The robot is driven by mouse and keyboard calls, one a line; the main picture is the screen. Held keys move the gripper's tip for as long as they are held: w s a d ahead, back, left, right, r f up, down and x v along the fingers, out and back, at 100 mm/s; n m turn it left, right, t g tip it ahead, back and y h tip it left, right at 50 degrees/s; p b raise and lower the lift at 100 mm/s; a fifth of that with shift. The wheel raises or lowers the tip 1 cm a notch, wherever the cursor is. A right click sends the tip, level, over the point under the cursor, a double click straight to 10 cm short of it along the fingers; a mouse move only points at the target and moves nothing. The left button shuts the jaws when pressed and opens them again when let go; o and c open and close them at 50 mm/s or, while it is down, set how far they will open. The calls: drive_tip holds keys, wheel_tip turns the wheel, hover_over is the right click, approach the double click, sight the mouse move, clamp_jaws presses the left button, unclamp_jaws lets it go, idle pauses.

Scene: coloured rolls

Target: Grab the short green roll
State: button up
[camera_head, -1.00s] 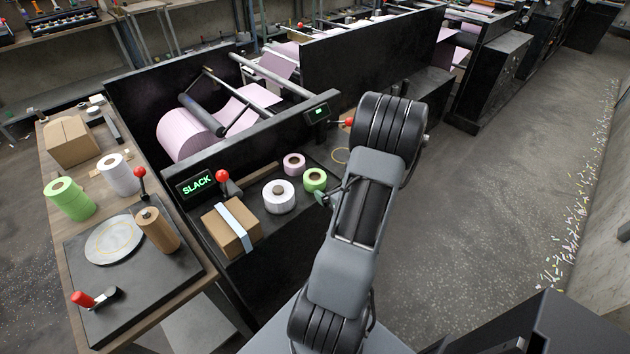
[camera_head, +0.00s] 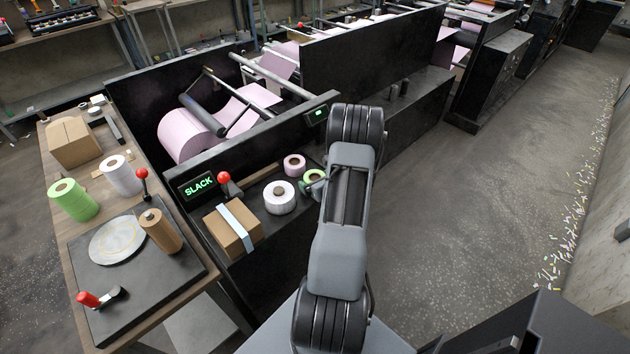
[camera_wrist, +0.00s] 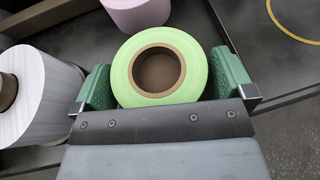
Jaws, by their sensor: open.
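The short green roll (camera_head: 310,177) stands on the black machine ledge, its right side hidden by my arm in the head view. In the wrist view the short green roll (camera_wrist: 121,73) shows its round face and brown core between the two green fingers of my gripper (camera_wrist: 165,82). The fingers are open, one on each side of the roll; a narrow gap shows at the right, and I cannot tell whether the left finger touches. In the head view my gripper is mostly hidden behind my arm.
A white roll (camera_head: 279,204) stands close left of the green one, a pink roll (camera_head: 294,160) just behind. A cardboard box (camera_head: 233,230) sits further left on the ledge. A taller green roll (camera_head: 75,201) stands on the left table. In the wrist view, a yellow ring (camera_wrist: 283,27) lies at upper right.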

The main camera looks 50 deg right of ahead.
sight(315, 178)
drive_tip(key=shift+c, duration=0.2)
drive_tip(key=c, duration=0.8)
drive_tip(key=shift+o, duration=0.2)
drive_tip(key=shift+r, duration=0.1)
drive_tip(key=shift+w+r, duration=0.1)
drive_tip(key=shift+r, duration=0.35)
wheel_tip(315, 178, up, 3)
drive_tip(key=shift+a+f+b, duration=0.1)
drive_tip(key=shift+f+b, duration=0.1)
drive_tip(key=shift+b, duration=0.3)
drive_tip(key=s+a+r+p, duration=0.2)
drive_tip(key=a+r+p, duration=0.7)
drive_tip(key=a+p, duration=0.3)
drive_tip(key=shift+s+a+r, duration=0.2)
drive_tip(key=shift+a+r, duration=0.1)
drive_tip(key=shift+a, duration=0.35)
